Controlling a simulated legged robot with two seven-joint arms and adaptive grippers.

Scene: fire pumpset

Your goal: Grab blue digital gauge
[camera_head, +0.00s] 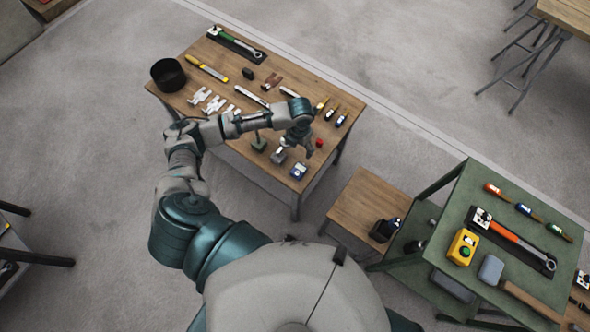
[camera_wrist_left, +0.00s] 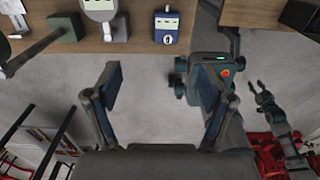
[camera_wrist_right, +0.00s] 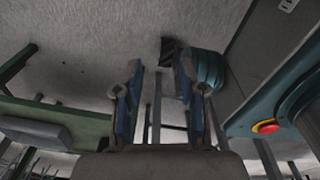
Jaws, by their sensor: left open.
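The blue digital gauge (camera_head: 298,171) stands near the front right edge of the wooden table. In the left wrist view the blue gauge (camera_wrist_left: 167,24) shows a pale screen and sits at the top, beyond the fingertips. My left gripper (camera_head: 296,148) is above the table edge close to the gauge, apart from it. In the left wrist view the left gripper (camera_wrist_left: 158,82) is open and empty. My right gripper (camera_wrist_right: 160,75) is open and empty in the right wrist view, away from the table; it is hidden in the head view.
A grey gauge (camera_head: 278,155) stands just left of the blue one, with a dark green item (camera_head: 259,142) beyond. A red item (camera_head: 319,143) and several screwdrivers lie at the right. A low wooden stool (camera_head: 365,200) and a green table (camera_head: 480,255) stand to the right.

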